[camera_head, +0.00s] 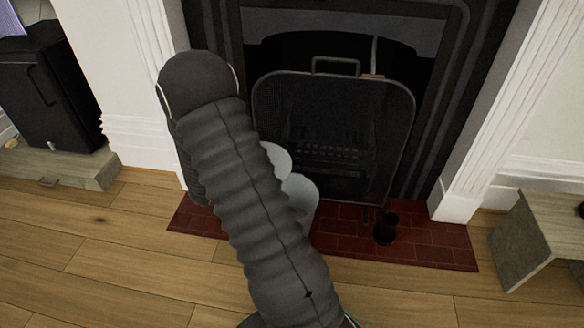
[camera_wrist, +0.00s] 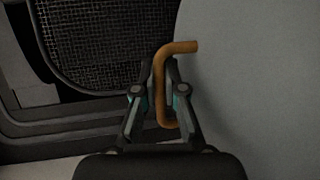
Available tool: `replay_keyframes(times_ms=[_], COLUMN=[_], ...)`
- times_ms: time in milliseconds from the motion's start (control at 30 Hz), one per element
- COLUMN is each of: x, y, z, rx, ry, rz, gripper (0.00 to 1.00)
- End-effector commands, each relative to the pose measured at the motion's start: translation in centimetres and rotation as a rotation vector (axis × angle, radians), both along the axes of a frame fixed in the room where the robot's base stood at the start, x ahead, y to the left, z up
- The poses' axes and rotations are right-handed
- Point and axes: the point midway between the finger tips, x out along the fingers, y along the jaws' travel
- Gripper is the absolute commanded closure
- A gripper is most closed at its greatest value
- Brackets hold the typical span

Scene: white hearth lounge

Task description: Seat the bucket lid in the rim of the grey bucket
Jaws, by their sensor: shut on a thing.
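In the wrist view my gripper (camera_wrist: 162,88) is shut on the brown bent handle (camera_wrist: 180,48) of the bucket lid. The lid (camera_wrist: 255,75) appears as a large plain grey surface filling the right side of that view. In the head view my arm hides the gripper. A pale rounded edge, seemingly the lid (camera_head: 277,157), shows just right of my arm. Below it the grey bucket (camera_head: 301,198) stands on the red brick hearth, its left part hidden by my arm. I cannot tell whether lid and bucket touch.
A black mesh fire screen (camera_head: 350,120) with a top handle stands right behind the bucket. A small black pot (camera_head: 386,229) stands on the hearth (camera_head: 430,252) to the right. A grey wooden bench (camera_head: 535,235) is at far right. The wooden floor in front is clear.

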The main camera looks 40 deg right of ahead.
Motion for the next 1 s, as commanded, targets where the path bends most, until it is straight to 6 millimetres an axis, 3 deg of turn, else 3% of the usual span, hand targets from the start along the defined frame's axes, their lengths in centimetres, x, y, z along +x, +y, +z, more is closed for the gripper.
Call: replay_keyframes(times_ms=[33, 100, 300, 1000], x=[-1.2, -2.9, -6.4, -7.1], y=[-1.9, -3.8, -6.5, -6.8], z=[-0.9, -1.8, -3.6, -7.6], rx=[0.0, 0.001, 0.0, 0.001], ry=[-0.001, -0.001, 0.0, -0.001], rz=[-0.095, -0.212, -0.432, -0.479], gripper=[1.0, 1.0, 1.0, 1.0])
